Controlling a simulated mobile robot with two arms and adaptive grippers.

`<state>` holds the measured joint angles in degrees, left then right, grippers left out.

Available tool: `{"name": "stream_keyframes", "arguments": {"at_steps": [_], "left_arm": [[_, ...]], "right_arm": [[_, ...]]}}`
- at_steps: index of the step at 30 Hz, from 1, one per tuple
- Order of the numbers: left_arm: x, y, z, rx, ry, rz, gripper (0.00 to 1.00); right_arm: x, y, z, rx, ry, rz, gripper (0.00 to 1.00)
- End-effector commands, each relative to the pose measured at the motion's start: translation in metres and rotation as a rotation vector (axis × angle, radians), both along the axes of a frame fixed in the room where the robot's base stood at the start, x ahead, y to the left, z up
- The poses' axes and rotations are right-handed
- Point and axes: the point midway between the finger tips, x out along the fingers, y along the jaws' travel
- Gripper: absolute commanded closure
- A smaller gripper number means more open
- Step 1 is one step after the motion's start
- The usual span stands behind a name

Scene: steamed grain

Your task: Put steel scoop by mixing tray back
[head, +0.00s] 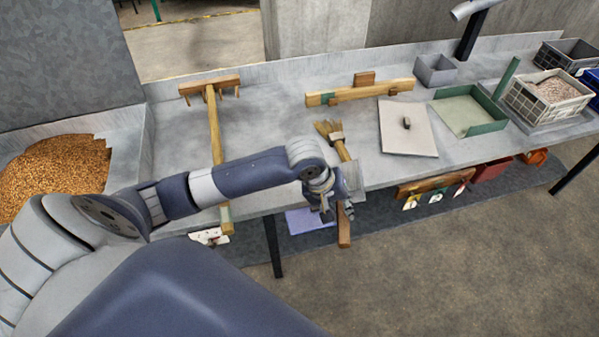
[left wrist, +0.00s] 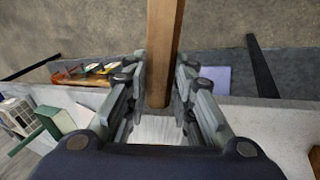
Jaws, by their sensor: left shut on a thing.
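My left gripper (head: 325,192) is at the front edge of the bench. Its fingers (left wrist: 163,62) are shut on a wooden handle (left wrist: 163,40), which I take to be the steel scoop's. In the head view the handle (head: 344,230) points down past the bench edge, and a grey metal part (head: 353,176) shows beside the fingers. The gripper hides where handle and metal meet. A shallow green-walled tray (head: 465,112) lies on the bench to the right; I cannot tell whether it is the mixing tray. My right gripper is not in view.
A brush (head: 330,132) lies just behind the gripper. A pale lid (head: 407,128), a wooden block rail (head: 360,92), a long wooden rake (head: 214,120) and a grey crate (head: 547,98) are on the bench. Grain (head: 55,170) is piled at left. Bare bench shows around the rail.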

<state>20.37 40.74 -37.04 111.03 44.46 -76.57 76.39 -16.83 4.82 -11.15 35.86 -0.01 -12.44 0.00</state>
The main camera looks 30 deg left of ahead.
Motion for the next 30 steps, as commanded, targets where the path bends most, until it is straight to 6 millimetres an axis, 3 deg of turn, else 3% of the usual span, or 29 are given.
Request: {"name": "stream_keyframes", "arguments": {"at_steps": [1,6,10,15,23,30], "left_arm": [[0.013,0.024,-0.006,0.083,0.025,0.052,1.0],[0.035,0.098,-0.018,0.256,0.137,0.208,1.0],[0.043,0.133,-0.017,0.311,0.185,0.271,1.0],[0.046,0.149,-0.017,0.331,0.211,0.297,1.0],[0.046,0.149,-0.028,0.332,0.211,0.297,1.0],[0.046,0.149,-0.046,0.33,0.209,0.295,1.0]], "right_arm": [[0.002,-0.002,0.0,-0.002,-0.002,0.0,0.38],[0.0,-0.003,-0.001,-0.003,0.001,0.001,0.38],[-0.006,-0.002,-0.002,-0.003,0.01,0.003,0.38],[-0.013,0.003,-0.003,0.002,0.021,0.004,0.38],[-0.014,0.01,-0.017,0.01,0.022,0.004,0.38],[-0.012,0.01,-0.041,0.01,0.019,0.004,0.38]]}}
